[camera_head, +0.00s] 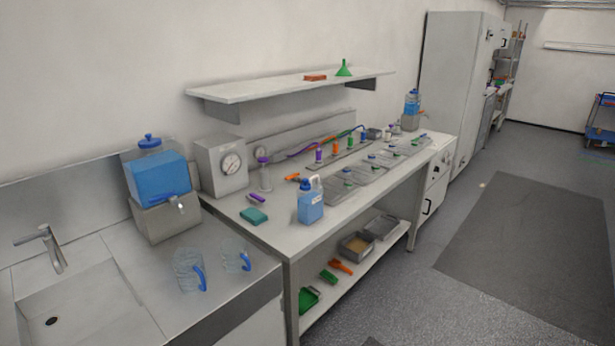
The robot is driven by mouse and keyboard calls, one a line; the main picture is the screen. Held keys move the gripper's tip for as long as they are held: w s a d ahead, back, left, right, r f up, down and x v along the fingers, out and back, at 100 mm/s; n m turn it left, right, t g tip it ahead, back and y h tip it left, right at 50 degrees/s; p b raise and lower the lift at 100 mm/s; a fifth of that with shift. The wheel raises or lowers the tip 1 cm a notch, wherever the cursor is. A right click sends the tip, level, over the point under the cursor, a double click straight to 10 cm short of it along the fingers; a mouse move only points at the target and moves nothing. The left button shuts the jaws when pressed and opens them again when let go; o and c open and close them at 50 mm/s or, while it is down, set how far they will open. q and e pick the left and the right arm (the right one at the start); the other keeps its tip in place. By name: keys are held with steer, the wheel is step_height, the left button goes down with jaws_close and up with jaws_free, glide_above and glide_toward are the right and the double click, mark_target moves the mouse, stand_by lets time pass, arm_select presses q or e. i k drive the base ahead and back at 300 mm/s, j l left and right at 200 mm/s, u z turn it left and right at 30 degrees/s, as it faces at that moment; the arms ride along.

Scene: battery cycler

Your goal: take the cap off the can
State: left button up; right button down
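A can with a handle and blue contents (311,208) stands upright near the front left corner of the long workbench. A blue cap (304,183) sits on its top, and a pale handle shows on its right side. Whether the cap is screwed tight cannot be told. Neither of my grippers is in view.
The workbench (290,235) also bears a teal sponge (254,215), a purple-handled item (257,198), a gauge box (221,166) and several trays at the back right. Two clear jugs (189,270) with blue handles stand by the sink (75,308). Open floor (440,310) lies right.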

mark_target(305, 186)
steer(key=i+l+u, duration=0.15)
steer(key=i+l, duration=0.2)
steer(key=l, duration=0.15)
steer(key=i+l+u, duration=0.1)
steer(key=i+l, duration=0.25)
steer(key=l, duration=0.15)
